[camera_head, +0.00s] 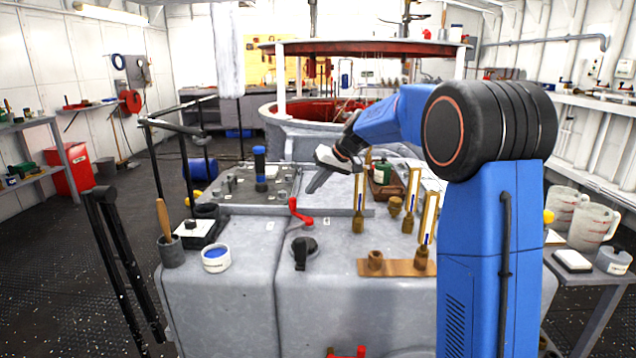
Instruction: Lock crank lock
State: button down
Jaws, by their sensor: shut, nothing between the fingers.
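My gripper (313,187) is shut and empty. It hangs in the air over the grey metal cabinet top (240,275), pointing down and left, and appears a little above and right of the red crank (301,214). The red crank is a small bent handle on the cabinet top, apart from the gripper in the picture. A black rotary handle (301,250) on a round base sits nearer to me. No label shows which of these is the crank lock.
Brass gauges (358,222) with tall glass stand right of the crank. A blue-handled lever (260,165) stands behind left. A cup with a wooden handle (172,250) and a blue-topped tub (216,258) sit at the left.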

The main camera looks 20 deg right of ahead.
jog(key=shift+x, duration=2.6)
